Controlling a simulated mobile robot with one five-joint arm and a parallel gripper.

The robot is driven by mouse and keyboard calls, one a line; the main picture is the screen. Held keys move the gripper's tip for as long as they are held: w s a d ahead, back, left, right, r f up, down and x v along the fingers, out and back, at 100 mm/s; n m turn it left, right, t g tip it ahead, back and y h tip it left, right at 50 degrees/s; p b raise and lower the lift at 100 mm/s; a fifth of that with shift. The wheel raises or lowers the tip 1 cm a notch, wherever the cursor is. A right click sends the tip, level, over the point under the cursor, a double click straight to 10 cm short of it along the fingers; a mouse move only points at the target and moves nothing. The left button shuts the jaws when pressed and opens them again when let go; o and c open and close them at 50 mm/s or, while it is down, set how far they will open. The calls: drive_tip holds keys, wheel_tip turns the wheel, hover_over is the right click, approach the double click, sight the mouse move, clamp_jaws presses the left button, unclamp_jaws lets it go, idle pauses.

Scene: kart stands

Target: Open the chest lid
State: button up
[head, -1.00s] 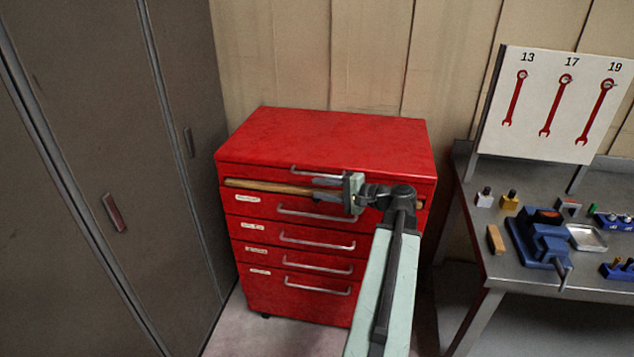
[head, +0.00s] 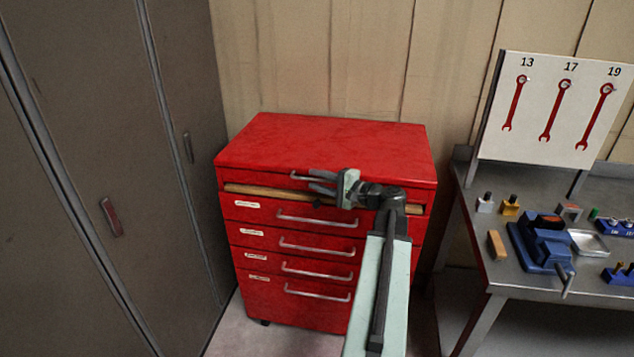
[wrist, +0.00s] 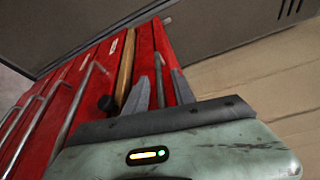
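The red tool chest (head: 390,215) stands against the wall in the head view. Its lid (head: 330,140) lies flat and looks closed, with a silver handle (head: 298,176) on its front edge. My gripper (head: 318,181) is at the front of the lid, at the right part of that handle. In the wrist view, my gripper (wrist: 160,80) has its two fingers spread, with the silver handle bar (wrist: 159,72) showing between them. Whether a finger touches the bar cannot be told. The fingers hide part of the handle.
A wooden strip (head: 255,190) runs below the lid, above several drawers with silver handles (head: 317,245). Grey lockers (head: 90,180) stand close on the left. A metal workbench (head: 480,240) with a blue vise (head: 545,245) stands on the right.

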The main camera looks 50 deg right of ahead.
clamp_jaws()
idle(1.3)
